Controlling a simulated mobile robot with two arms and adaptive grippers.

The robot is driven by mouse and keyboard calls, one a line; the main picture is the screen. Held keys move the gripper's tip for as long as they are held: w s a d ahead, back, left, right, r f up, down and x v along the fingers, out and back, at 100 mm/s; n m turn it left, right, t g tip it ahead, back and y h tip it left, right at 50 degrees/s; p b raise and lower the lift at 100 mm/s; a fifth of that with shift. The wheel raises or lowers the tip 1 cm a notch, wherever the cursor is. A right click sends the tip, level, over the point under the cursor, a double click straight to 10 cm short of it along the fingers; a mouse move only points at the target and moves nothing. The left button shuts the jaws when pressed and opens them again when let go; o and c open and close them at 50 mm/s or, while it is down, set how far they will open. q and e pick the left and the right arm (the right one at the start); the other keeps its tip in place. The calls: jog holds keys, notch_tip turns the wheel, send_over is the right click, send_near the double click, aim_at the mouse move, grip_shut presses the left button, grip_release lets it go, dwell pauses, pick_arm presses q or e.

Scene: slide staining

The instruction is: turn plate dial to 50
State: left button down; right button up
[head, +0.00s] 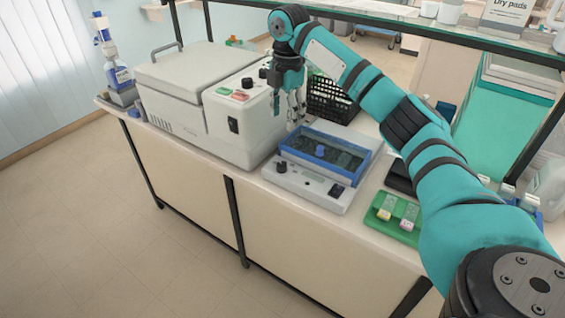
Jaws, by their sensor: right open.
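A low white bench device (305,186) sits near the front edge of the bench, with a blue-rimmed tray (297,152) on top. A dark round knob (336,190) is on its right front, and a small round control (281,167) is at its left front. A large white machine (186,92) on the left also has dark knobs (247,83) on its front panel. I cannot read any dial setting. My right gripper (289,107) is open and points down beside that panel, behind the tray. It appears apart from every knob. My left gripper is not in view.
A black basket (331,100) stands behind the tray. A green tray with slides (381,220) lies to the right, and a dark box (400,179) is partly hidden by my right arm. A bottle (121,78) stands at the far left. A shelf (420,27) crosses above the bench.

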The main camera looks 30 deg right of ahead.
aim_at(282, 164)
jog(key=f, duration=0.5)
jog(key=f+p, duration=0.1)
jog(key=f, duration=0.5)
jog(key=w+f+p, duration=0.1)
jog(key=f, duration=0.5)
jog(key=shift+a, duration=0.1)
jog(key=shift+p, duration=0.3)
grip_shut()
